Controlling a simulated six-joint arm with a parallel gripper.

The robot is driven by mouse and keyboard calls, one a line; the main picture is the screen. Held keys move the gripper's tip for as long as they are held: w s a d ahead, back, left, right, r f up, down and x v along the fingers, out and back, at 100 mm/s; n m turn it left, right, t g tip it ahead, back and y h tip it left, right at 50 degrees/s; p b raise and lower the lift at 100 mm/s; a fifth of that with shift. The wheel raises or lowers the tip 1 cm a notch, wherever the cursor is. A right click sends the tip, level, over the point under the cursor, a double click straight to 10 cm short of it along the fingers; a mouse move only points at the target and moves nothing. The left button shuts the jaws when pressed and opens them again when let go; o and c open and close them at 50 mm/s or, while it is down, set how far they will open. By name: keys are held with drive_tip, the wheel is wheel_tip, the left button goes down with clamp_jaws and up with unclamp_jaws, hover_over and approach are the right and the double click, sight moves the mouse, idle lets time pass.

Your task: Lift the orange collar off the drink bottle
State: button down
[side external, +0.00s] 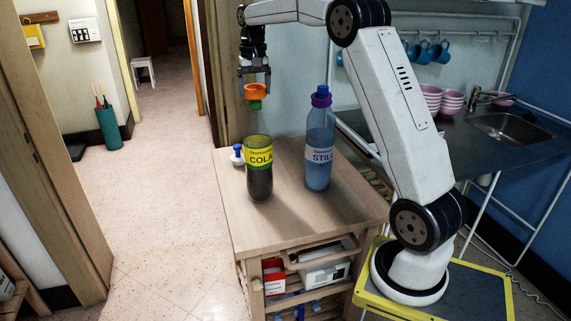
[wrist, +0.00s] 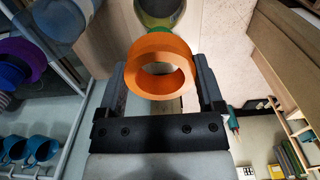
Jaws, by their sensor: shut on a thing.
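The cola bottle (side external: 259,168) stands upright on the wooden trolley top, with a yellow label and a green cap (side external: 254,104). My gripper (side external: 254,88) points down above it, shut on the orange collar (side external: 255,92). In the wrist view the collar (wrist: 160,68) sits between the two fingers of my gripper (wrist: 165,88), and no cap shows inside its hole. The collar is at the top of the cap or just above it; I cannot tell whether they touch. The bottle (wrist: 158,12) shows partly behind the collar.
A blue STILL bottle (side external: 319,150) with a purple collar (side external: 321,100) stands close on the right. A small white bottle with a blue top (side external: 237,154) is behind the cola on the left. The trolley's front top (side external: 290,225) is clear.

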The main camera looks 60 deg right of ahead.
drive_tip(key=shift+r, duration=0.15)
drive_tip(key=shift+r, duration=1.85)
